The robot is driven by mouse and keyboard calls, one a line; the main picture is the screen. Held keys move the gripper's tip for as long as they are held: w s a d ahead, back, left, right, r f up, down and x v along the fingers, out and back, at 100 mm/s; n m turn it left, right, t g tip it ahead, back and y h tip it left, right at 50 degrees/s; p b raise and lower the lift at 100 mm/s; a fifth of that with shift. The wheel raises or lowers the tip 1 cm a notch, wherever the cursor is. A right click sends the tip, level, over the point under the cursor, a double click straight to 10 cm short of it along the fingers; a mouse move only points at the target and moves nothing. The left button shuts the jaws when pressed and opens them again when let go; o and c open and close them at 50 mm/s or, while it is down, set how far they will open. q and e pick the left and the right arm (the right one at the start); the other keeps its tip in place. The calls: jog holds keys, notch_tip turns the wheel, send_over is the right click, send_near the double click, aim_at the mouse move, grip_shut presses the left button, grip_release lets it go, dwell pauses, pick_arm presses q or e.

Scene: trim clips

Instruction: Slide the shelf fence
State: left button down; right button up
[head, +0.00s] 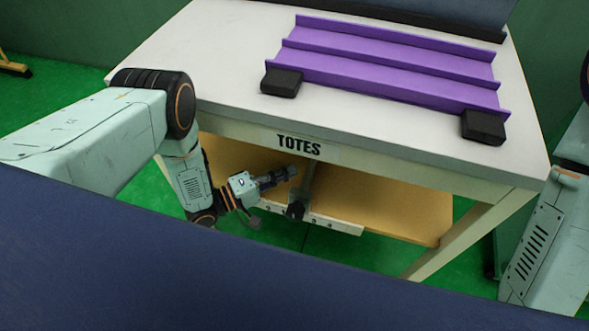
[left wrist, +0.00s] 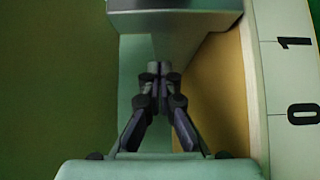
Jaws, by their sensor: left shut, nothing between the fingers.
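The shelf fence (head: 310,183) is a thin upright plate on the tan lower shelf (head: 385,208) under the table. A black knob (head: 296,210) sits at its front, at a pale rail (head: 338,223) along the shelf's front edge. My left gripper (head: 293,171) is under the tabletop, just left of the fence. Its fingers (left wrist: 159,70) are shut and empty in the left wrist view, with a grey block (left wrist: 175,20) beyond them; whether they touch the fence I cannot tell. My right gripper is out of view.
The white table (head: 215,60) has a "TOTES" label (head: 298,145) on its front edge and a purple ridged tray (head: 390,65) with black end blocks on top. A strip marked 0 and 1 (left wrist: 290,82) runs along the right in the left wrist view. The tabletop overhangs my gripper.

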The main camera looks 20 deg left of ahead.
pick_arm(q)
jog(key=v, duration=0.9)
jog(key=shift+s+a, duration=0.25)
jog(key=shift+w+d+y+p, duration=0.25)
jog(key=shift+d+y+p, duration=0.1)
jog(key=shift+y+p, duration=0.05)
jog(key=y+p, duration=0.1)
jog(key=d+y, duration=0.1)
jog(key=d+m+y+p, duration=0.1)
jog(key=shift+w+r+g+p, duration=0.25)
jog(key=shift+g+p, duration=0.05)
jog(key=s+a+r+m+g+y+p, duration=0.1)
jog(key=s+r+m+g+y+p, duration=0.1)
jog(key=s, duration=0.6)
jog(key=s+a+r+m+g+y+p, duration=0.1)
jog(key=s+r+m+g+y+p, duration=0.1)
jog(key=s, duration=0.5)
jog(key=s+a+r+m+g+y+p, duration=0.1)
jog(key=s+r+m+g+y+p, duration=0.2)
jog(key=s+r+g+y, duration=0.2)
jog(key=s+g, duration=0.2)
jog(key=s, duration=0.1)
jog(key=shift+s+a+r+g+p, duration=0.25)
jog(key=shift+s+a+g+p, duration=0.05)
jog(key=shift+a+p, duration=0.1)
